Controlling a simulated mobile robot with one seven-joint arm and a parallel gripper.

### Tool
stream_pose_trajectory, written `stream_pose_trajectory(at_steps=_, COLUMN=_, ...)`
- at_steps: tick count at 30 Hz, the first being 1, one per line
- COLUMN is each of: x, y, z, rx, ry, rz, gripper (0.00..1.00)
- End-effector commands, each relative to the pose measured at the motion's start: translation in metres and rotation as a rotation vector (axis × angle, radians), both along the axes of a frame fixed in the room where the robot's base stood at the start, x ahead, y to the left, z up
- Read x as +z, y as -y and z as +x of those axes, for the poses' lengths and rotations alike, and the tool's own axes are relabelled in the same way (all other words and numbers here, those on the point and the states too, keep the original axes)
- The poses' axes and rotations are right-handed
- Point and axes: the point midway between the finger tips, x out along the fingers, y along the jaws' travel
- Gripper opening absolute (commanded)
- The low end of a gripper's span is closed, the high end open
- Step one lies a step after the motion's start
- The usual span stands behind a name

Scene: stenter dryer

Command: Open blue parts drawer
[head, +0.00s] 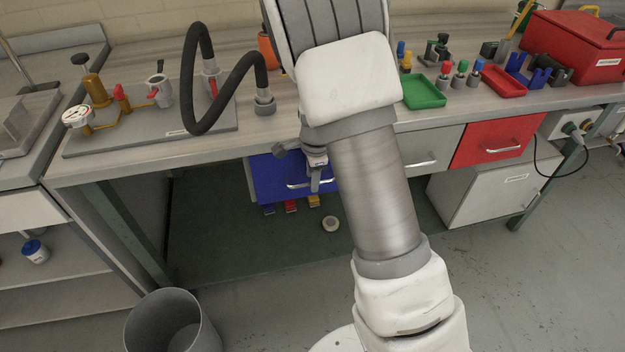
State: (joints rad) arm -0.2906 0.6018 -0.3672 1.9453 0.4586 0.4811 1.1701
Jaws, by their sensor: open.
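The blue parts drawer (268,180) sits under the workbench, left of my arm, with a silver bar handle (303,184) on its front. It looks shut or nearly so; I cannot tell exactly. My gripper (315,184) is open at the right part of the blue drawer's front, by the handle. I cannot tell whether its fingers are around the handle or only in front of it. My arm hides the right end of the blue drawer.
The workbench (240,142) carries a valve fixture, a black hose (190,90), a green tray (424,92) and a red toolbox (580,45). A grey drawer and a red drawer (490,140) lie to the right. A grey bin (172,325) stands front left. The floor before the drawer is mostly clear.

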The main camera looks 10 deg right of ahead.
Motion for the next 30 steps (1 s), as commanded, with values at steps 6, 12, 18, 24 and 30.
stream_pose_trajectory(at_steps=6, x=-0.0038, y=0.0001, z=0.0011, rx=0.000, ry=0.001, rz=0.000, gripper=0.45)
stream_pose_trajectory(at_steps=12, x=-0.0036, y=0.0000, z=0.0010, rx=0.001, ry=0.001, rz=0.000, gripper=0.32)
stream_pose_trajectory(at_steps=18, x=-0.0035, y=0.0000, z=0.0010, rx=0.001, ry=0.001, rz=0.000, gripper=0.00)
stream_pose_trajectory(at_steps=24, x=-0.0035, y=0.0000, z=0.0010, rx=0.001, ry=0.001, rz=0.000, gripper=0.00)
stream_pose_trajectory(at_steps=30, x=-0.0034, y=0.0000, z=0.0009, rx=0.001, ry=0.001, rz=0.000, gripper=0.00)
